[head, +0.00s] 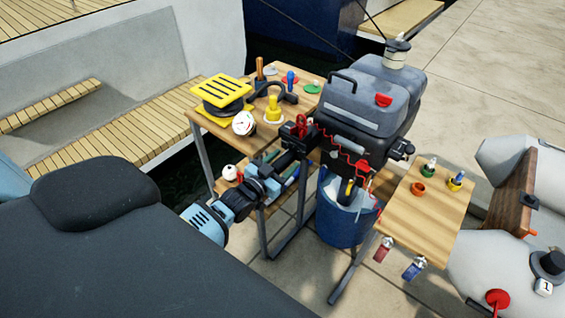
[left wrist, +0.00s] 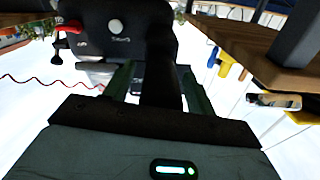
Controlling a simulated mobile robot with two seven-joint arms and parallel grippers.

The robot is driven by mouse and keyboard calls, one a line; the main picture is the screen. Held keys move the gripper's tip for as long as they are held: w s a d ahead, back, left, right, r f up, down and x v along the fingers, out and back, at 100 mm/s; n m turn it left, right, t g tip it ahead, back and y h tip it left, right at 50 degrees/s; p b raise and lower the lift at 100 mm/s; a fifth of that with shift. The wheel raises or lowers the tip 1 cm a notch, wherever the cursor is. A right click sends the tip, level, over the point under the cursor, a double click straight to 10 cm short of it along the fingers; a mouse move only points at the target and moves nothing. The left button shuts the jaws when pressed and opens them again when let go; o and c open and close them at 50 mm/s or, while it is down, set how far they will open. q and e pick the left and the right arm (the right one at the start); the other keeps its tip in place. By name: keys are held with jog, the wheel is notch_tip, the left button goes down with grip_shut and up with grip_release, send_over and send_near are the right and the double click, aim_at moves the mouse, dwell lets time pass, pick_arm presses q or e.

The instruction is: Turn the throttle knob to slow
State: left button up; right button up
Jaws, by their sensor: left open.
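The grey and black outboard motor (head: 372,95) stands behind the wooden tables in the head view. In the left wrist view its dark front (left wrist: 115,30) carries a pale round button and small white marks that I cannot read. A black bar-like handle (left wrist: 160,85) runs from it toward my left gripper (left wrist: 158,72). My left gripper is open, with its two green fingers on either side of this handle. I cannot tell whether they touch it. In the head view my left gripper (head: 297,147) is at the motor's front left, partly hidden. I cannot make out a slow mark.
A red coiled cord (head: 343,147) hangs on the motor front. A blue bucket (head: 345,215) stands below. The left table holds a yellow-topped winch (head: 221,92), a gauge (head: 244,123) and small tools. A small wooden table (head: 428,205) with key tags stands at the right.

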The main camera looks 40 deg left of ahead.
pick_arm(q)
jog(key=s, duration=0.7)
jog(key=shift+s+a, duration=0.3)
jog(key=shift+s, duration=0.1)
pick_arm(e)
jog(key=shift+w, duration=0.15)
jog(key=shift+w+r, duration=0.1)
pick_arm(q)
jog(key=s+d+f+g+p, duration=0.1)
jog(key=s+d+f+g, duration=0.2)
jog(key=s, duration=0.7)
jog(key=s+d+f+g+p, duration=0.1)
jog(key=s+d+f+g, duration=0.2)
jog(key=s+d, duration=0.4)
jog(key=s+d+f+g+p, duration=0.1)
jog(key=s+d+f+g, duration=0.2)
jog(key=s, duration=1.1)
notch_tip(320, 180, down, 2)
jog(key=shift+s+d+f+h, duration=0.2)
jog(key=shift+d+h, duration=0.2)
jog(key=shift+d, duration=0.7)
pick_arm(e)
jog(key=shift+t, duration=0.5)
jog(key=w+r, duration=0.1)
jog(key=r, duration=0.1)
jog(key=w+r, duration=0.1)
jog(key=r, duration=0.1)
jog(key=shift+w+d, duration=0.3)
jog(key=shift+a, duration=0.15)
